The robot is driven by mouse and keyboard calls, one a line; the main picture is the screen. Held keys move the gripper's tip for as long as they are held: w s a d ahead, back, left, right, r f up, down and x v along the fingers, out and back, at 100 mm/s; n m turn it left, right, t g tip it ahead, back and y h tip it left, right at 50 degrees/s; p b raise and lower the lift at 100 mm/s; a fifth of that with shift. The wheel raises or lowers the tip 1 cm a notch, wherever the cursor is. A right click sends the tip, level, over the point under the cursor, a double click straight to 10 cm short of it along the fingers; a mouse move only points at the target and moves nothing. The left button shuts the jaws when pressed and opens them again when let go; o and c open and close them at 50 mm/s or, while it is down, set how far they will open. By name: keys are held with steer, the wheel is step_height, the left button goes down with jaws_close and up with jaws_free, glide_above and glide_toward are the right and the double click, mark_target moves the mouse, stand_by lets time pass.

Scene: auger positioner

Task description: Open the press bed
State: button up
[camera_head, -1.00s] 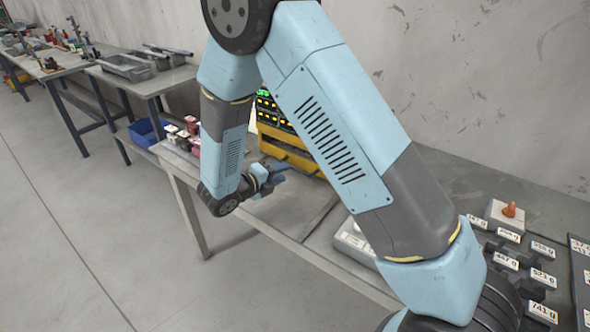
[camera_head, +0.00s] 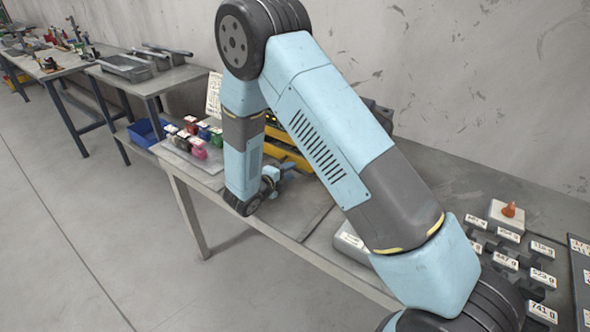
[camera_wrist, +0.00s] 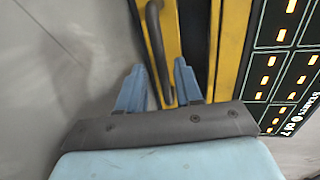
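The yellow press (camera_head: 287,148) stands on the bench, partly hidden behind my arm. In the wrist view its yellow front (camera_wrist: 232,45) carries a dark bar handle (camera_wrist: 157,45). I cannot tell which panel is the bed, and it does not look visibly pulled out. My gripper (camera_wrist: 160,84) has its two blue fingers apart, with the lower end of the handle showing between them. Contact with the handle cannot be made out. In the head view my gripper (camera_head: 286,168) is low in front of the press, just above the bench.
A black display panel (camera_wrist: 290,70) with lit orange marks is at the right of the wrist view. Small coloured items (camera_head: 198,140) stand left of the press. Labelled weights (camera_head: 507,258) are at the right. The bench (camera_head: 310,200) before the press is mostly clear.

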steer(key=shift+x, duration=1.75)
steer(key=shift+r, duration=0.1)
jaws_close()
